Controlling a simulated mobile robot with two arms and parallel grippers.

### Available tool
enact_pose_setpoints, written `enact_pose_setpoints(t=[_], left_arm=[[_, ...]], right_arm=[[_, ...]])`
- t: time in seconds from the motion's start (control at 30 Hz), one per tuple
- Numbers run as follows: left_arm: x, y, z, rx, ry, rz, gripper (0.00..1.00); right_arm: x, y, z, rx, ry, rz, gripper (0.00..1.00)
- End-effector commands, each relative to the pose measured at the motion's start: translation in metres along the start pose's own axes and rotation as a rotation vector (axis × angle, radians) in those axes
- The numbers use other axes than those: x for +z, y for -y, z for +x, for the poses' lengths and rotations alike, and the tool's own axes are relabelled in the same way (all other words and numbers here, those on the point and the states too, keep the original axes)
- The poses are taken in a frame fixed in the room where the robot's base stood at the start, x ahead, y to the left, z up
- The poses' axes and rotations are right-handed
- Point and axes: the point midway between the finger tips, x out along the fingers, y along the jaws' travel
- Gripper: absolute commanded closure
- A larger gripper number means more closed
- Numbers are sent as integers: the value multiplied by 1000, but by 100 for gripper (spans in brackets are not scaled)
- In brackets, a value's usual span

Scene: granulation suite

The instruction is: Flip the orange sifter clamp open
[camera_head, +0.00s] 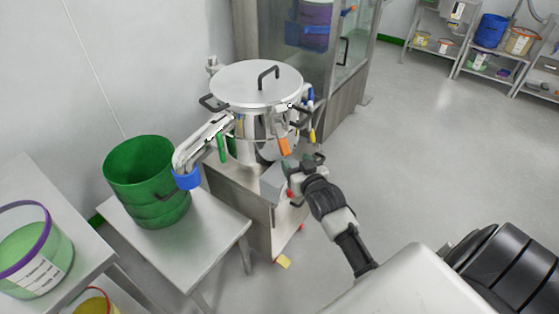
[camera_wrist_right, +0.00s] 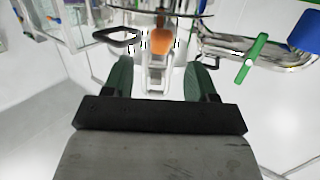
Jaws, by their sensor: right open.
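The steel sifter (camera_head: 257,110) with a lid and black handles stands on a metal cart. Its orange clamp (camera_head: 284,146) hangs on the front right side of the body. In the right wrist view the orange clamp (camera_wrist_right: 162,42) shows just beyond the gap between my fingers. My right gripper (camera_head: 294,168) is close to it, just below and right of it in the head view. Its two green fingers (camera_wrist_right: 160,70) are apart with nothing between them. Whether a finger touches the clamp cannot be told. My left gripper is not in view.
Green clamps (camera_head: 222,148) and blue clamps sit around the sifter. A steel spout with a blue end (camera_head: 187,179) reaches left over a green bin (camera_head: 150,175) on a side table (camera_head: 215,240). A glass cabinet (camera_head: 350,60) stands behind. Open floor lies to the right.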

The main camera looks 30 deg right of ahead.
Motion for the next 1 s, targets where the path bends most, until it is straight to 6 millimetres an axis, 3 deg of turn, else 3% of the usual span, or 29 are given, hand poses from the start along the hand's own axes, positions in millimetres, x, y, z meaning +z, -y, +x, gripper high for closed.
enact_pose_setpoints(t=[0.03, 0.27, 0.37, 0.8, 1.0], left_arm=[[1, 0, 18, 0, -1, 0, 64], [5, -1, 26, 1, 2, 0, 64], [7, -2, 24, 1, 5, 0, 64], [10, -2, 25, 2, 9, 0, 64], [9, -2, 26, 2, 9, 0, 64]], right_arm=[[16, 0, -7, -3, -46, -1, 43], [13, 0, -19, -10, -157, -3, 43], [10, 0, -9, -10, -159, -2, 43], [-2, 0, 68, -10, -157, -2, 43], [-4, 0, 83, -10, -155, -3, 43]])
